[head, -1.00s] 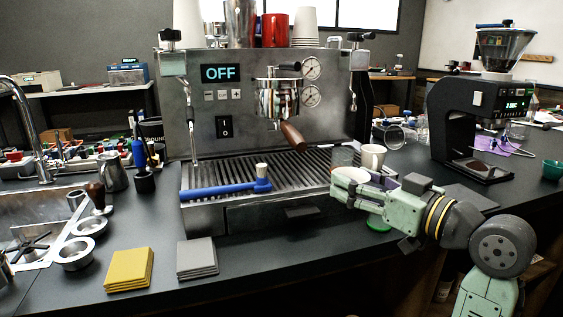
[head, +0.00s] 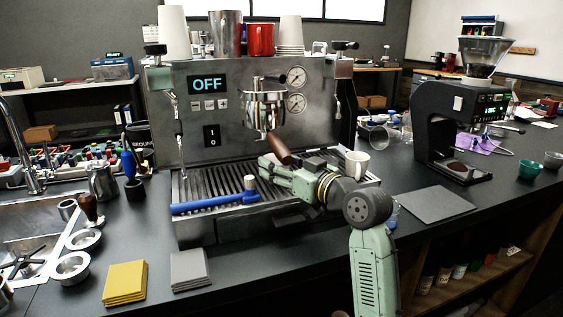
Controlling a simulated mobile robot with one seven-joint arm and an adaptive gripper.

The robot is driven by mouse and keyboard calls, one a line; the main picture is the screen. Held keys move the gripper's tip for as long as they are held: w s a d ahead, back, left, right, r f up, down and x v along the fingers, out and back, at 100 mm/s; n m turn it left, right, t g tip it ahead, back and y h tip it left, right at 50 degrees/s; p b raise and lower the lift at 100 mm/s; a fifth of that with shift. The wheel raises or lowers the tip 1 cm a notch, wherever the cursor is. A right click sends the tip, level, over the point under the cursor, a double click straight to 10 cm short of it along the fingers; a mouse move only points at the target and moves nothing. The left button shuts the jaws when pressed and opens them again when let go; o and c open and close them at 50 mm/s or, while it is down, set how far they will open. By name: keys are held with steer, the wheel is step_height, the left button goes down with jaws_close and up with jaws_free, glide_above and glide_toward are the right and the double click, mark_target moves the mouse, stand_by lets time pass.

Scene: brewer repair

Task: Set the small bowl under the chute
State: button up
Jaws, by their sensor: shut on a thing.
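No bowl shows on the grinder's base (head: 466,172). My gripper (head: 273,167) is in front of the espresso machine, at the end of the portafilter's brown handle (head: 278,148). It appears shut on that handle, though the fingers partly hide the contact. The portafilter (head: 264,108) hangs in the machine.
The espresso machine (head: 225,135) reads OFF. A blue-handled tool (head: 215,203) lies on its drip tray. A white mug (head: 356,164) stands near my wrist. A dark mat (head: 437,204) lies bare before the grinder. Yellow (head: 125,283) and grey cloths (head: 189,270) lie at the front.

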steer(key=shift+s+d+f, duration=0.1)
steer(key=shift+f, duration=0.2)
steer(key=shift+f, duration=0.25)
steer(key=o, duration=1.2)
steer(key=shift+r, duration=0.15)
